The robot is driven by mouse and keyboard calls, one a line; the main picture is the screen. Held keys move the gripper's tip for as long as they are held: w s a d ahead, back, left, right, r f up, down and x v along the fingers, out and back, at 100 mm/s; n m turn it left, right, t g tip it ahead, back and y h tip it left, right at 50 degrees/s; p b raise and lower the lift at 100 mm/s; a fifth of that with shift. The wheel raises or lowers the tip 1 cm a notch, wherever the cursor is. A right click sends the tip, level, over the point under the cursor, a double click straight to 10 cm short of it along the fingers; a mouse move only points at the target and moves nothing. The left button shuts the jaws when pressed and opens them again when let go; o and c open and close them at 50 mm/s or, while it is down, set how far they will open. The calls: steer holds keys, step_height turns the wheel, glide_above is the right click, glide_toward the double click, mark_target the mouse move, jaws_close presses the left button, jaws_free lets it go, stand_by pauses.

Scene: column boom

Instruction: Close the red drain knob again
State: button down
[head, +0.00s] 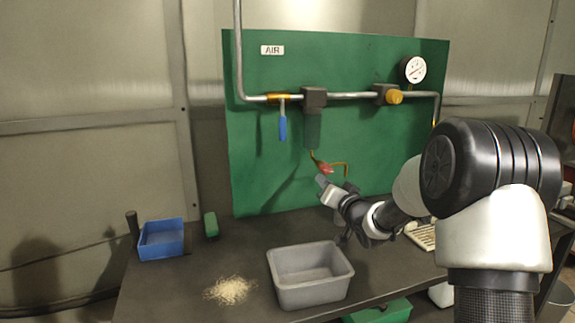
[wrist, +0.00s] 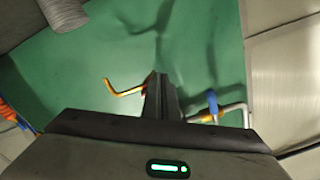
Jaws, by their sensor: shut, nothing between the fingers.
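The red drain knob (head: 326,168) sits below the dark filter bowl (head: 313,130) on the green panel in the head view. A thin brass drain tube (head: 340,165) leads right from it and bends down. My gripper (head: 321,181) is at the knob, its tips just below and left of it in the picture. Whether they touch the knob cannot be told. In the wrist view my gripper (wrist: 160,82) is shut with nothing between its fingers. The brass tube (wrist: 123,91) shows left of the fingers there, and the fingers hide most of the knob.
A blue-handled valve (head: 282,125) hangs from the pipe left of the filter. A gauge (head: 413,69) and a yellow regulator knob (head: 394,97) are at the upper right. A grey bin (head: 310,292), a blue tray (head: 145,250) and a pile of shavings (head: 230,290) are on the bench.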

steer(key=shift+w+d+r, duration=0.1)
steer(key=shift+d+r, duration=0.15)
steer(key=shift+d, duration=0.05)
stand_by(0.6)
steer(key=shift+w+d+f+b, duration=0.1)
steer(key=shift+d+f+b, duration=0.15)
steer(key=shift+d+b, duration=0.05)
steer(key=shift+w+d+f+b, duration=0.2)
steer(key=shift+d+f+b, duration=0.2)
steer(key=shift+d, duration=0.25)
stand_by(0.6)
steer(key=b+v, duration=0.1)
steer(key=v, duration=0.5)
steer(key=shift+f, duration=0.35)
steer(key=shift+a, duration=0.1)
